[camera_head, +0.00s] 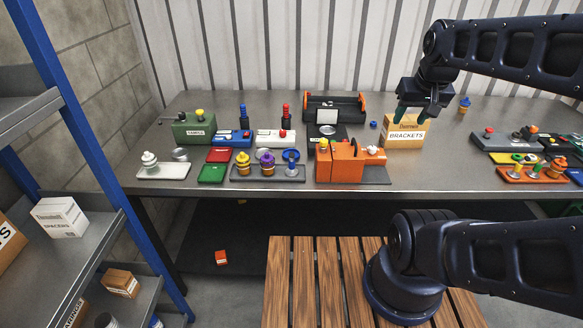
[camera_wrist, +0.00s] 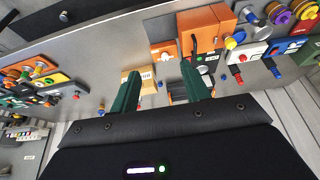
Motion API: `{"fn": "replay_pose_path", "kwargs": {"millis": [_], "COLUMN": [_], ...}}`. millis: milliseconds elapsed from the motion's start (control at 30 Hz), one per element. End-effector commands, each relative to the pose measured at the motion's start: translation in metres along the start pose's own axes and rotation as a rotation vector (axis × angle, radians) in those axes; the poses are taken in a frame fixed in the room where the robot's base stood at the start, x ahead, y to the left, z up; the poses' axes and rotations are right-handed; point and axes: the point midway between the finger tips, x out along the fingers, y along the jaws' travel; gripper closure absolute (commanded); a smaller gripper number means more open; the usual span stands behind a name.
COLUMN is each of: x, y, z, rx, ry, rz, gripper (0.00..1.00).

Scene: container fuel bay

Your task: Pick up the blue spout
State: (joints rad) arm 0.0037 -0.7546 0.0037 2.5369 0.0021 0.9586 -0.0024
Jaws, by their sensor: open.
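A small blue spout (camera_head: 465,105) with a yellow part stands on the bench at the back right, beyond the brackets box. In the wrist view a small blue and yellow piece (camera_wrist: 101,109), which looks like the same spout, is left of the fingers. My gripper (camera_head: 415,113) is above the brackets box, to the left of the spout and apart from it. Its two green fingers (camera_wrist: 160,72) are spread with nothing held between them.
The brackets box (camera_head: 404,134) stands under my gripper. An orange block (camera_head: 340,164) and a tray with yellow and purple spouts (camera_head: 268,177) are to the left. Orange and grey fixtures (camera_head: 533,175) crowd the right front. Bare bench surrounds the blue spout.

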Motion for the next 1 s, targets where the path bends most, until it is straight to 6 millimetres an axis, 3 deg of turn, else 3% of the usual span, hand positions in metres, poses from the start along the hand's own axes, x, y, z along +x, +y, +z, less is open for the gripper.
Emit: {"fn": "replay_pose_path", "kwargs": {"millis": [167, 367, 700, 1000], "x": [0.004, 0.022, 0.070, 0.121], "y": [-0.005, -0.029, -0.094, -0.166], "z": [-0.006, -0.033, -0.076, -0.094], "rx": [-0.008, -0.039, -0.103, -0.163], "ry": [-0.012, -0.066, -0.174, -0.267], "rz": [-0.007, -0.030, -0.062, -0.072], "gripper": [0.53, 0.53, 0.53, 0.53]}}
